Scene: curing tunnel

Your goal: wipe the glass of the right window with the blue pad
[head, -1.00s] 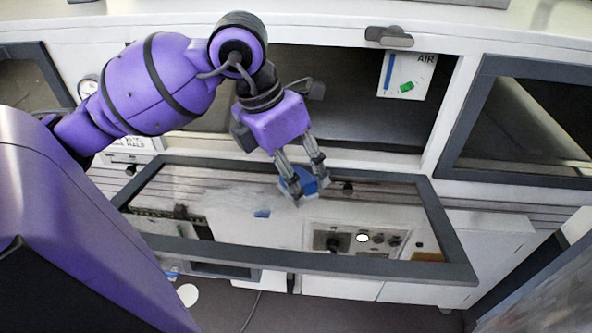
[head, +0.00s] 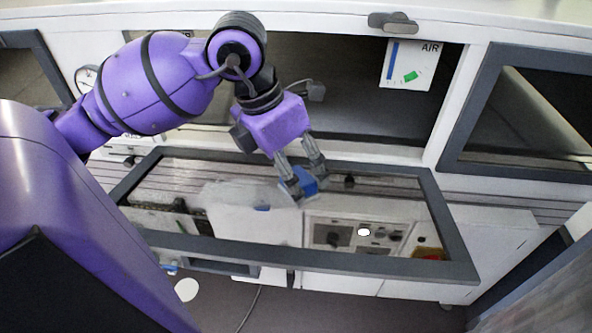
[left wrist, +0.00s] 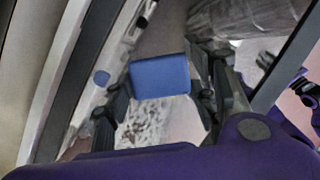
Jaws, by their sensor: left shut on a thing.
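The dark-framed window (head: 350,264) in the middle of the head view stands swung out from the opening behind it, its glass lying at a slant. My left gripper (head: 303,187) is over the far middle part of the glass, shut on the blue pad (head: 309,185). The pad (left wrist: 160,76) also shows between the fingers in the left wrist view. The pad looks to be at the glass, but I cannot tell whether it touches. A whitish smear (head: 232,191) is on the glass left of the pad; a speckled white patch (left wrist: 155,122) shows beside the pad in the wrist view. My right gripper is not in view.
A second dark-framed window (head: 455,110) is at the right. An AIR card (head: 411,66) hangs at the opening's upper right, under a grey handle (head: 393,22). A white cabinet with a control panel (head: 355,236) shows through the glass.

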